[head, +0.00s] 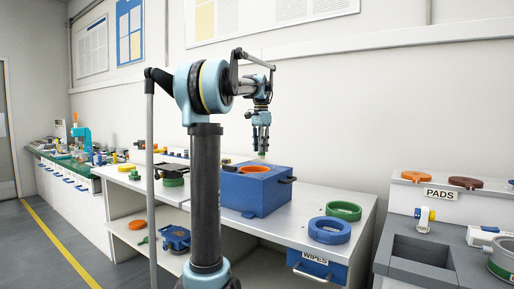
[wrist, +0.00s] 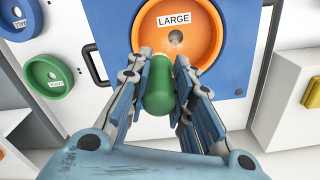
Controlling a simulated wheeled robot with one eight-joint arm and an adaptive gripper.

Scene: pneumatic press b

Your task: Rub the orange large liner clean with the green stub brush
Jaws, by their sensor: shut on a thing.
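The orange large liner (head: 254,169) sits in the top of a blue box (head: 265,199) on the white bench. In the wrist view the liner (wrist: 207,27) is a round orange dish with a "LARGE" label, and a greyish spot shows near its middle. My gripper (wrist: 160,62) is shut on the green stub brush (wrist: 159,85), a short rounded green cylinder between the two fingers. In the head view my gripper (head: 261,146) points down above the liner, with the brush apparently clear of it. The brush hides the lower part of the liner.
A green ring (head: 343,211) and a blue ring (head: 329,230) lie on the bench right of the box. The box has a dark handle (wrist: 93,64) at its side. A "WIPES" drawer (head: 316,264) is below. Grey trays and "PADS" stand at the right.

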